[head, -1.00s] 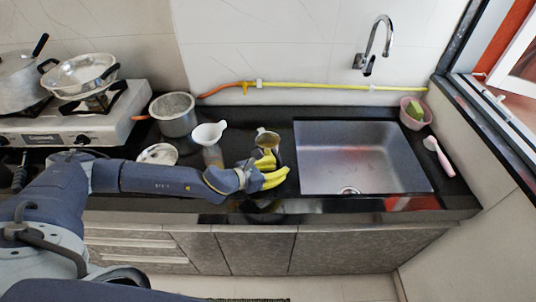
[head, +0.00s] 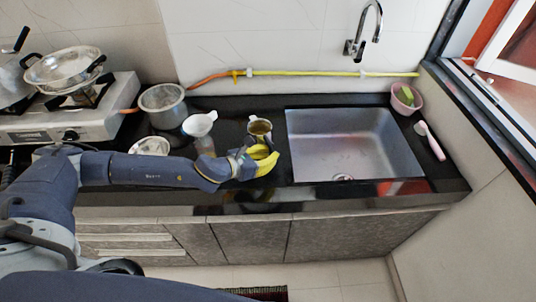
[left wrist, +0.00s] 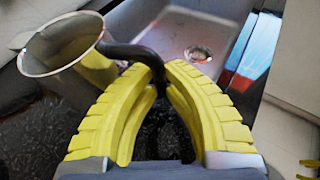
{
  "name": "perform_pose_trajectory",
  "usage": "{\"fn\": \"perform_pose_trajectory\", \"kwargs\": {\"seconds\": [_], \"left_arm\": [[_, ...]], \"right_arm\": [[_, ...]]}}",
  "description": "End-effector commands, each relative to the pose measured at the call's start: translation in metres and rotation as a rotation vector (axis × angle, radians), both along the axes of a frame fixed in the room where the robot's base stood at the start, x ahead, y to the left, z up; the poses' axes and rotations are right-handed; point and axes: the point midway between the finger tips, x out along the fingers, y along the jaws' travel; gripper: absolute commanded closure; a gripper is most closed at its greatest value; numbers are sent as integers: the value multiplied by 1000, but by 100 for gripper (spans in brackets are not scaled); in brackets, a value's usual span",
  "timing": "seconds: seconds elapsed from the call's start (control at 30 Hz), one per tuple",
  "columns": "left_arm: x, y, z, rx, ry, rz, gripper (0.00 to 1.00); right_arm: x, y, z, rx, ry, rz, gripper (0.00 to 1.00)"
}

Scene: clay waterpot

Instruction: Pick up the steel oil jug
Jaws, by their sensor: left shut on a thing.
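The steel oil jug (head: 260,128) stands upright on the dark counter, just left of the sink. In the left wrist view its round open rim and metal body (left wrist: 62,45) show at the upper left. Its dark curved handle (left wrist: 138,52) runs from the jug to between the fingertips. My left gripper (head: 264,160), with yellow fingers, is at the near side of the jug. In the left wrist view the left gripper (left wrist: 160,76) is shut on the handle. The jug's lower part is hidden behind the fingers.
The steel sink (head: 350,145) lies close on the right. A white funnel-like cup (head: 200,124), a large steel pot (head: 162,104) and a steel lid or bowl (head: 152,146) stand to the left. A pink bowl (head: 406,100) and a pink brush (head: 430,140) lie beyond the sink.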

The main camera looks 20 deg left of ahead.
Motion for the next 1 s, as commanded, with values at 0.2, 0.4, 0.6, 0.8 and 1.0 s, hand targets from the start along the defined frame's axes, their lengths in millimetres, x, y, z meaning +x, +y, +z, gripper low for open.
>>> {"fn": "perform_pose_trajectory", "kwargs": {"seconds": [0.2,0.4,0.6,0.8,1.0], "left_arm": [[2,0,42,-1,-9,-2,100],[1,0,90,0,-10,-3,100],[1,0,133,-1,-9,-2,100],[1,0,164,1,-8,-1,100],[1,0,184,0,-6,0,100]], "right_arm": [[0,0,0,0,0,0,56],[0,0,0,0,0,0,56],[0,0,0,0,0,0,56],[0,0,0,0,0,0,56],[0,0,0,0,0,0,56]]}}
